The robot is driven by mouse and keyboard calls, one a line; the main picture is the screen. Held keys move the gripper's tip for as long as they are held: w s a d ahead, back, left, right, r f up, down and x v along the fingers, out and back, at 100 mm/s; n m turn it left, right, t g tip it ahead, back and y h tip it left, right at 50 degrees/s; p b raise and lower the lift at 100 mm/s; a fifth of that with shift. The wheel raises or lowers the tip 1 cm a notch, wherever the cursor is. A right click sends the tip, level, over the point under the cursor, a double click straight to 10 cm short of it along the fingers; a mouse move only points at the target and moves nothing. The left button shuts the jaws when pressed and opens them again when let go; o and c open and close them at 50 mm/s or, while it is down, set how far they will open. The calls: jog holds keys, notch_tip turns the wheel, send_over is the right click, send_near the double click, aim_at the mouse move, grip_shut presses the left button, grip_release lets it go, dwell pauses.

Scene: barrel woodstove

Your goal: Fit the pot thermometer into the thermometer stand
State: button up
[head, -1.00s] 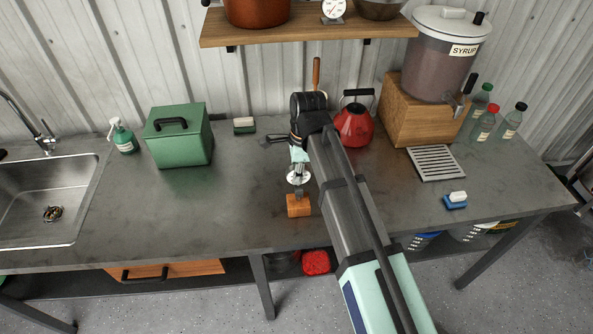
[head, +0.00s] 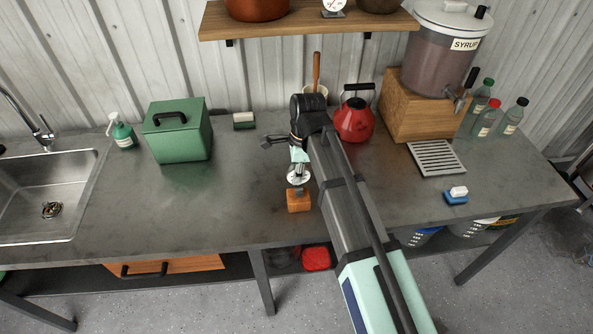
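The pot thermometer (head: 298,175) shows as a small, pale round dial directly below the end of my arm. A thin dark part runs down from it toward a small orange-brown wooden block, which looks like the thermometer stand (head: 299,202), near the table's front edge. I cannot tell whether the stem is inside the block or just above it. My gripper (head: 299,164) points down right at the dial. Its fingers are too small and too covered by the arm to tell whether they are shut on it.
A green box (head: 178,130), spray bottle (head: 122,131) and sink (head: 45,195) are left. A syrup dispenser (head: 437,60) and drip grate (head: 436,158) are right. The table left of the block is clear.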

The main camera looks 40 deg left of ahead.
jog(key=shift+o, duration=1.2)
jog(key=shift+r, duration=0.15)
jog(key=r, duration=0.7)
jog(key=w+d+r, duration=0.1)
jog(key=r, duration=0.3)
jog(key=shift+w+r, duration=0.1)
jog(key=shift+r, duration=0.2)
